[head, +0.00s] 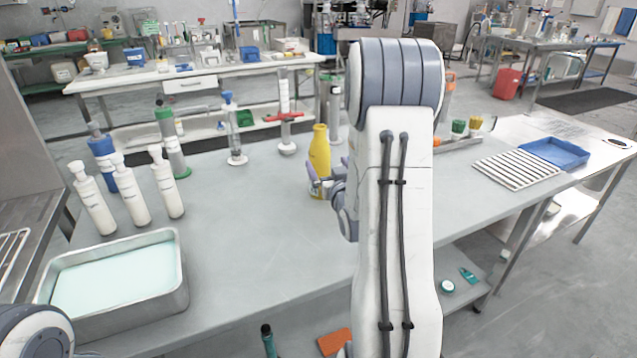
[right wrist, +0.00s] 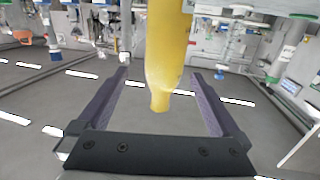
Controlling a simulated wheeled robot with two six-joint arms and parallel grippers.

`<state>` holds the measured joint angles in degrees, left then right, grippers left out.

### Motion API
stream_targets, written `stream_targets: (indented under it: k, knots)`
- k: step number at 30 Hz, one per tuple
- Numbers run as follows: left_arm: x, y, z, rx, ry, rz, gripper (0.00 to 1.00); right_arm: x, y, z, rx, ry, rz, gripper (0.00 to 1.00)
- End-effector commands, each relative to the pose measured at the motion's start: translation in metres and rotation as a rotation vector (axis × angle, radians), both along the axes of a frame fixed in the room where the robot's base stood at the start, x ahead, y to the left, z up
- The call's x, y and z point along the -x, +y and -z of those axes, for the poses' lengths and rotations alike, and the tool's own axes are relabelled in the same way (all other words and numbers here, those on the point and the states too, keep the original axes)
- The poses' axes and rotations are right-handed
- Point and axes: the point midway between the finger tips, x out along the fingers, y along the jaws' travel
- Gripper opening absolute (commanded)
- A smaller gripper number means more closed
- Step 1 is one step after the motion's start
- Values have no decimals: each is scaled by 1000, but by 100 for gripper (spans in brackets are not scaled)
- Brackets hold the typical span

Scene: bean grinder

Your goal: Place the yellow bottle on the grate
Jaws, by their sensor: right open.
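The yellow bottle (head: 320,148) stands upright on the grey table, left of my right arm. My right gripper (head: 318,183) is at the bottle's lower part, open, and hides some of it. In the right wrist view the bottle (right wrist: 164,60) appears neck down, between the two open purple fingers (right wrist: 158,76), with visible gaps to each side. The grate (head: 517,169), a white slatted rack, lies on the table's right end. My left gripper is out of view.
A blue tray (head: 555,153) sits beside the grate. White bottles (head: 131,193) and a metal basin of pale liquid (head: 180,298) stand at left.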

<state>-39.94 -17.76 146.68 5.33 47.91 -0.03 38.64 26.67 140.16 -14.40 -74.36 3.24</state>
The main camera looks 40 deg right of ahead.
Motion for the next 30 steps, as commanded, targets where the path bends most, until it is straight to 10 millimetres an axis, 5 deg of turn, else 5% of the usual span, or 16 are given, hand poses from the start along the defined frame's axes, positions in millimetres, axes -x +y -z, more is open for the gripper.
stream_targets:
  k: [21, 30]
  knots:
    - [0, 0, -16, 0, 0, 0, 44, -84, -31, 7, 0, 0, 0, 100]
    - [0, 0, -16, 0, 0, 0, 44, -89, -34, 8, -1, 0, 0, 100]
